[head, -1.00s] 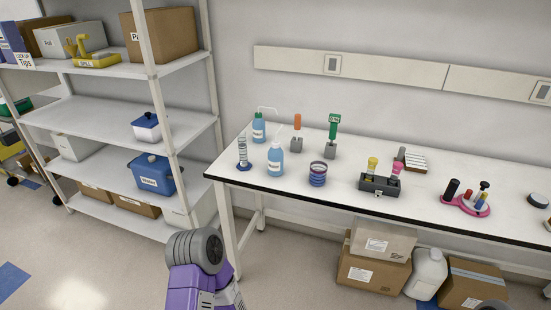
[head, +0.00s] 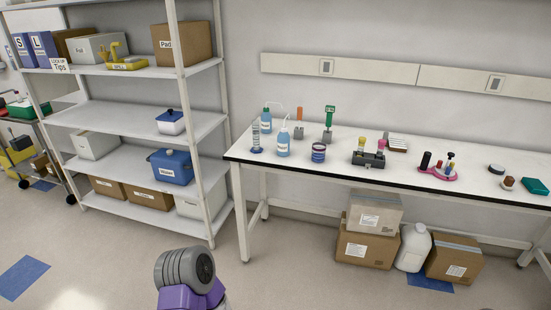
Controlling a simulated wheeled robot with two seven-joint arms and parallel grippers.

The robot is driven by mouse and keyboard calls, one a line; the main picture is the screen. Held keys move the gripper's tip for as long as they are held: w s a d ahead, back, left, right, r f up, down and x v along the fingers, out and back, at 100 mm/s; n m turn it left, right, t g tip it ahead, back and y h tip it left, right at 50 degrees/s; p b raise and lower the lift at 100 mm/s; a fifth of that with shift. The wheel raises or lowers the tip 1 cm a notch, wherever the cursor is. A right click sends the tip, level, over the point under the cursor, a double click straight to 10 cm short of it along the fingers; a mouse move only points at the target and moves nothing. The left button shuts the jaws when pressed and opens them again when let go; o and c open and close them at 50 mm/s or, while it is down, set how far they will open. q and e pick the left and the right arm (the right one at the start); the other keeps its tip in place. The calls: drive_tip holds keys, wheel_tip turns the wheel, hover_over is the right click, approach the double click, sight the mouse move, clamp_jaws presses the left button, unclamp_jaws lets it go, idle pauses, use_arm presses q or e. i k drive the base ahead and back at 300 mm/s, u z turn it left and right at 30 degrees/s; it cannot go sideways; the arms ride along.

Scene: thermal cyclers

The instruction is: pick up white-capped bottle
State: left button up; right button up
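A blue wash bottle with a white cap and thin spout (head: 283,143) stands upright near the left end of the white bench (head: 330,166). A similar blue bottle with a teal cap (head: 266,122) stands just behind and left of it. A white jug (head: 413,248) stands on the floor under the bench; its cap is small and pale. Part of my purple arm with a grey joint shows at the bottom, well short of the bench. Neither gripper is in view.
A clear cylinder (head: 256,138) and a blue-banded jar (head: 318,152) flank the white-capped bottle. Pipette stands and a tube rack (head: 367,158) are farther right. A shelf unit (head: 125,116) stands at left. Cartons (head: 366,249) sit under the bench. Floor in front is free.

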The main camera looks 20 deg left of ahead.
sight(284, 139)
drive_tip(key=u, duration=0.95)
drive_tip(key=i, duration=1.25)
drive_tip(key=z, duration=0.45)
